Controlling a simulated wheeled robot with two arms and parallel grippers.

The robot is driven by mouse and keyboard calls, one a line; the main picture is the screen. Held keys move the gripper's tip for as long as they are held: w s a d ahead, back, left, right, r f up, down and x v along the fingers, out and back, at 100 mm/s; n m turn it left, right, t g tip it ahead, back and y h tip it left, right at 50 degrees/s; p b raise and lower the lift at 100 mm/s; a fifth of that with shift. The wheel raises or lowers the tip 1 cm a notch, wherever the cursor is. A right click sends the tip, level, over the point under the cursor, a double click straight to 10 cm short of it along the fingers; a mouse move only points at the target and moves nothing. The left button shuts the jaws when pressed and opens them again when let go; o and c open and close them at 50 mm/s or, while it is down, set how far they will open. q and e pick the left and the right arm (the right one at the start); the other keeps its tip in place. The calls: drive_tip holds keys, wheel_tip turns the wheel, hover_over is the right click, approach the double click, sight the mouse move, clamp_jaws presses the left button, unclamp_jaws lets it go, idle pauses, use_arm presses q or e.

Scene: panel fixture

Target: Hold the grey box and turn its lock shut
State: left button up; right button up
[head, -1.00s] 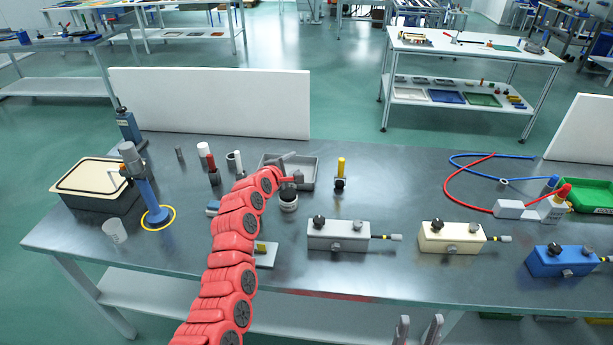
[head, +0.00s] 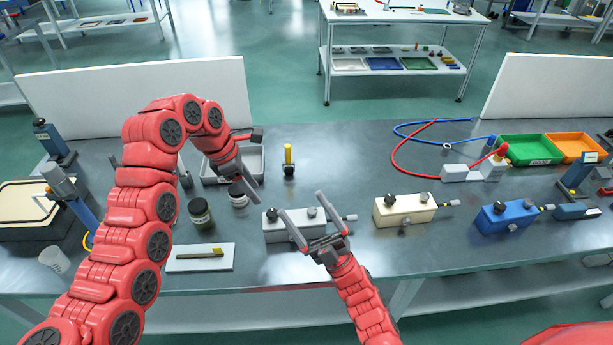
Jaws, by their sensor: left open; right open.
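The grey box (head: 284,235) stands on the metal table near the front edge, left of a cream box. It has dark knobs on top and a short black rod with a pale tip (head: 349,218) on its right end. Which part is the lock I cannot tell. My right gripper (head: 302,203) is open, its two fingers reaching across the box in the head view and hiding part of its front and top. Whether they touch it is unclear. My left gripper (head: 254,165) is open and empty, behind and left of the box, above the grey tray.
The cream box (head: 404,210) and blue box (head: 506,217) stand to the right. Two jars (head: 200,213), a white plate (head: 190,262) and a grey tray (head: 222,178) lie left. A yellow-topped post (head: 288,160) stands behind. Hoses (head: 400,160) lie at the back right.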

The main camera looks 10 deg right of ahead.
drive_tip(key=w+d+m+t+h, duration=0.15)
drive_tip(key=w+m+h, duration=0.9)
drive_tip(key=w, duration=1.15)
drive_tip(key=w+d+r+m+g+h, duration=0.3)
drive_tip(key=w+d+m+g+h, duration=0.2)
drive_tip(key=w+d+m+h, duration=0.7)
drive_tip(key=m+g+y, duration=0.2)
drive_tip(key=m+g, duration=1.4)
drive_tip(key=m, duration=0.1)
hover_over(311, 222)
drive_tip(key=w, duration=0.2)
wheel_tip(311, 222, down, 5)
drive_tip(key=shift+n+t, duration=0.25)
wheel_tip(311, 222, down, 17)
drive_tip(key=shift+d+r, duration=0.1)
